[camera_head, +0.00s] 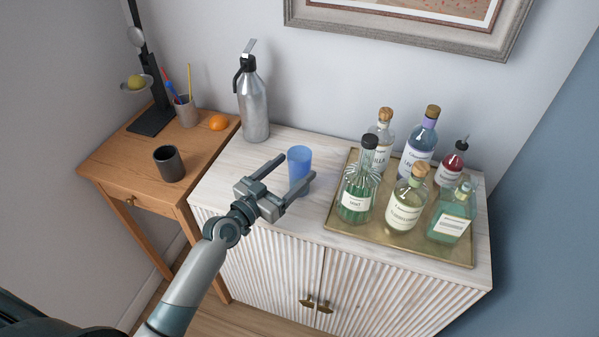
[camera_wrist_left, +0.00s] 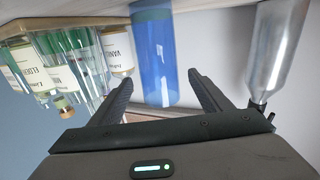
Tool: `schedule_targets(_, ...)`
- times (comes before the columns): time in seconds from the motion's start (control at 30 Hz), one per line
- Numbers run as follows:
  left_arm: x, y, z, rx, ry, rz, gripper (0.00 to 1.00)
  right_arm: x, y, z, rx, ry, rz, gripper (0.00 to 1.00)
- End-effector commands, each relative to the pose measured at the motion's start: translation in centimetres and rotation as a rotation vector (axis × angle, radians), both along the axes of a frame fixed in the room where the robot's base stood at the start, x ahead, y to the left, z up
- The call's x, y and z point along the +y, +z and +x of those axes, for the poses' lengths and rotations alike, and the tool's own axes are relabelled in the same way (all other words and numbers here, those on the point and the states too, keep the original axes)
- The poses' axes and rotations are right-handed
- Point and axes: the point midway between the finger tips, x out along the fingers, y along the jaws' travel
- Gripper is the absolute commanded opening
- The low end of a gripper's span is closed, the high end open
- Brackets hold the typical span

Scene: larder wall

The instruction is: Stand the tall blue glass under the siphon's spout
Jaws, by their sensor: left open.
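The tall blue glass (camera_head: 300,158) stands upright on the white cabinet top, left of the bottle tray. My left gripper (camera_head: 297,167) is open, its fingers pointing at the glass from the front, one tip on each side of it. In the left wrist view, which is upside down, the blue glass (camera_wrist_left: 153,50) shows between the two spread fingers, with no clear contact. The silver siphon (camera_head: 253,100) stands at the cabinet's back left corner, against the wall; its body also shows in the left wrist view (camera_wrist_left: 277,45). My right gripper is not in view.
A brass tray (camera_head: 345,232) with several bottles fills the cabinet's right side, close to the right finger. The cabinet top (camera_head: 262,150) is clear between siphon and glass. A wooden side table (camera_head: 135,155) at left holds a dark cup (camera_head: 169,165), a pencil pot and an orange.

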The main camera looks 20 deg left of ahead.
Motion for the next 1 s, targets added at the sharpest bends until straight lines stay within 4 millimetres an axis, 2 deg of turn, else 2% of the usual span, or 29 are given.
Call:
schedule_targets(0.1, -0.7, 0.3, 1.4, 0.002, 0.000, -0.001, 0.71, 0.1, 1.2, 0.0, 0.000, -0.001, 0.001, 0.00)
schedule_targets(0.3, -1.4, 0.0, 3.1, 0.001, 0.000, -0.001, 0.71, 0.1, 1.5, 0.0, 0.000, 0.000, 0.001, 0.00)
schedule_targets(0.8, -1.4, -0.1, 3.2, 0.001, -0.001, 0.001, 0.71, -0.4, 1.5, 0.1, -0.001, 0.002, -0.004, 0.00)
schedule_targets(0.87, -1.4, -0.1, 3.2, 0.001, 0.000, 0.001, 0.60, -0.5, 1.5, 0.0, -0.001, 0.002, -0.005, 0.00)
schedule_targets(1.0, -1.4, -0.1, 3.2, 0.001, 0.000, 0.001, 0.26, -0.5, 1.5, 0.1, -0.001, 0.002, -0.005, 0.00)
